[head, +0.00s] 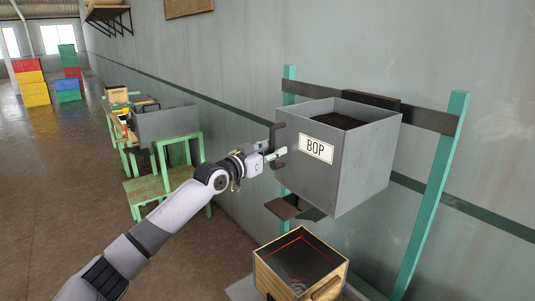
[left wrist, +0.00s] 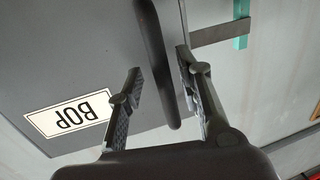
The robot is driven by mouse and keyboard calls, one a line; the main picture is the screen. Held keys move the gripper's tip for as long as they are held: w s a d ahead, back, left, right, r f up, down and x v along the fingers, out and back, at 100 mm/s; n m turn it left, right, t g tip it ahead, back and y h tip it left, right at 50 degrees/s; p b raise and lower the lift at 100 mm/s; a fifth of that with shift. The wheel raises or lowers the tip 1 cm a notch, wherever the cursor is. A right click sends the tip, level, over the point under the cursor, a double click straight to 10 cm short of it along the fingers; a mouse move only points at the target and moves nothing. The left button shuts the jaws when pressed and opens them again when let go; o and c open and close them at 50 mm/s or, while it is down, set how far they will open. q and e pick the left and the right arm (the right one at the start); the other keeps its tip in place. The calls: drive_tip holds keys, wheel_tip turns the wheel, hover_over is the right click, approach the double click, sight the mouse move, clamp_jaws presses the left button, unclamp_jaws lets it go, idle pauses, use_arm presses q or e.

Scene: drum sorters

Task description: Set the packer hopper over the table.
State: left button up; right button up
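The packer hopper is the grey open-topped box (head: 355,165) with a BOP label and dark loose stuff inside. It hangs at a green-posted frame by the wall and also shows in the left wrist view (left wrist: 60,60). My left gripper (head: 277,154) is at the dark handle on the hopper's left side. In the left wrist view, the two fingers (left wrist: 160,85) stand either side of that handle (left wrist: 155,55), looking open with narrow gaps. Below the hopper, a wooden box (head: 310,283) with a dark top stands on a grey plate, perhaps the table. My right gripper is not in view.
Green posts (head: 430,195) and a dark cross rail (head: 425,117) stand behind the hopper. A brown bracket (head: 283,208) is below it. A green bench (head: 150,188) and another grey bin (head: 165,122) stand along the wall.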

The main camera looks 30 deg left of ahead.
use_arm(q)
drive_tip(key=s+a, duration=0.2)
drive_tip(key=s, duration=0.9)
drive_tip(key=shift+s, duration=0.35)
drive_tip(key=shift+a, duration=0.1)
